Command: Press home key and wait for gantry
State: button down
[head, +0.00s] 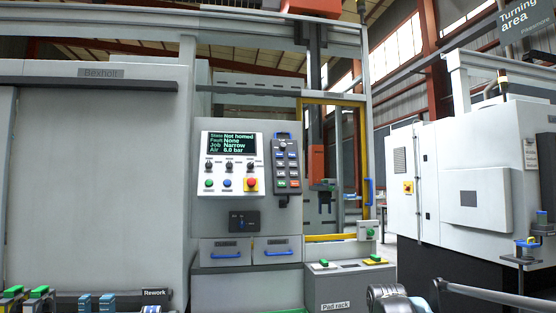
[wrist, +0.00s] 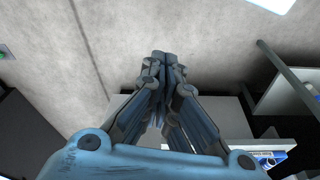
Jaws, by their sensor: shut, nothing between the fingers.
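The control panel (head: 212,225) stands at the centre of the head view. Its screen (head: 232,145) reads State Not homed, Fault None, Job Narrow, Air 6.0 bar. A dark keypad pendant (head: 287,164) with several small keys hangs on the panel's right side; the key labels are too small to read, so I cannot tell the home key. The gantry's vertical arm (head: 315,160), with an orange section, hangs behind the yellow-framed opening. My gripper (wrist: 162,56) is shut and empty in the wrist view, over grey floor and away from the panel.
A red emergency stop (head: 251,184) sits below the screen. Two blue-handled drawers (head: 226,246) are under the panel. A pad rack (head: 335,305) stands at lower right of it. A white machine (head: 445,185) stands at right. Rework items (head: 108,302) are at lower left.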

jog(key=w+a+r+n+t, duration=0.3)
jog(key=w+r+t, duration=0.2)
jog(key=w+r, duration=1.2)
jog(key=n+t+y, duration=0.5)
jog(key=n+t, duration=0.3)
jog(key=t, duration=0.2)
send_near(280, 154)
jog(key=s+d+f, duration=0.7)
jog(key=d+f, duration=0.2)
jog(key=f, duration=0.3)
jog(key=w+a+r+n+t+y, duration=0.1)
jog(key=a+r, duration=0.3)
jog(key=r, duration=0.4)
jog(key=w+a+r+n+t+y, duration=0.2)
jog(key=w+a+r+n+y, duration=0.1)
jog(key=r, duration=0.5)
jog(key=shift+a+n+y, duration=0.4)
jog(key=shift+a+n, duration=0.1)
jog(key=shift+a, duration=0.65)
jog(key=shift+w, duration=0.15)
jog(key=w+a+f, duration=0.2)
jog(key=w+f, duration=0.1)
jog(key=w, duration=0.4)
jog(key=shift+w, duration=0.35)
